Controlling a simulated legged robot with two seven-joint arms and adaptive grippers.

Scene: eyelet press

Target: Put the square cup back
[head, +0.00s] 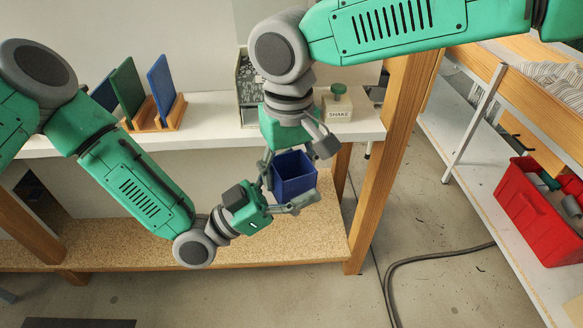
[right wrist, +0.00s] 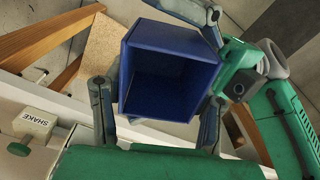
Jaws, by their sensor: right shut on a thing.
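The square cup (head: 294,176) is dark blue and hangs in the air in front of the white shelf. Its open, empty inside faces the camera in the right wrist view (right wrist: 166,75). My right gripper (head: 297,150) comes down from above and is shut on the cup, with a finger on either side of it in the right wrist view. My left gripper (head: 290,182) is at the cup's lower left with its fingers spread wide around it. One left finger shows by the cup's far rim in the right wrist view (right wrist: 190,12). Whether the left fingers touch the cup is unclear.
The white shelf (head: 215,112) carries a wooden rack (head: 158,113) with upright coloured panels, a speckled box (head: 248,88) and a block marked SHAKE (head: 338,110). A chipboard shelf (head: 310,235) lies below. A wooden post (head: 385,150) stands right. A red bin (head: 540,210) is farther right.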

